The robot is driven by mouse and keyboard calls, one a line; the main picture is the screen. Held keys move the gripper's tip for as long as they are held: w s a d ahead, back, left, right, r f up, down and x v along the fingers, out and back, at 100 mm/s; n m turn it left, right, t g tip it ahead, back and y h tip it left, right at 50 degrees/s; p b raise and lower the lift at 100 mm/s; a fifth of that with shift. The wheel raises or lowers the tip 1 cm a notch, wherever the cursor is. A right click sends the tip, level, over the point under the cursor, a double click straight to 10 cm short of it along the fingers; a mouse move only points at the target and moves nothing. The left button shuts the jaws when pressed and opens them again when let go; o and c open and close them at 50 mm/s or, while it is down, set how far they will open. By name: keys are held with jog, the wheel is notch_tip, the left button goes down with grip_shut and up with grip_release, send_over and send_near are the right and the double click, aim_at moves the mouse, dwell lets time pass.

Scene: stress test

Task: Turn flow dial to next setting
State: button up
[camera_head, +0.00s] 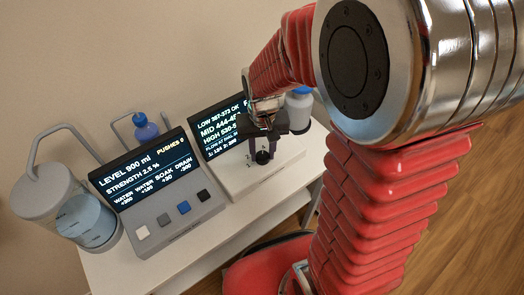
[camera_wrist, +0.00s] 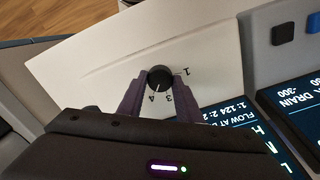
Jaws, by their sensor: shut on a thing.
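The flow dial (camera_wrist: 160,77) is a small round black knob with a white pointer line, on a pale panel marked with numbers; 1, 3 and 4 show. In the wrist view the pointer line runs down towards the marks between 4 and 3. My gripper (camera_wrist: 153,86) has its two dark fingers on either side of the dial, shut on it. In the head view the dial (camera_head: 263,157) sits at the front of the right console, with my gripper (camera_head: 262,148) over it from above. The number marks are too small to read there.
The right console's screen (camera_head: 217,128) stands behind the dial, partly covered by my arm. The left console (camera_head: 150,180) has several square buttons. A clear tank of liquid (camera_head: 88,222) stands at left, and blue-topped bottles (camera_head: 146,127) stand behind. The white table's front edge is clear.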

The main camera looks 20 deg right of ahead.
aim_at(263, 155)
jog(key=m, duration=0.4)
jog(key=shift+m, duration=2)
jog(key=o, duration=1)
jog(key=shift+o, duration=0.2)
jog(key=shift+r, duration=0.1)
notch_tip(263, 155, up, 14)
jog(key=shift+f, duration=0.2)
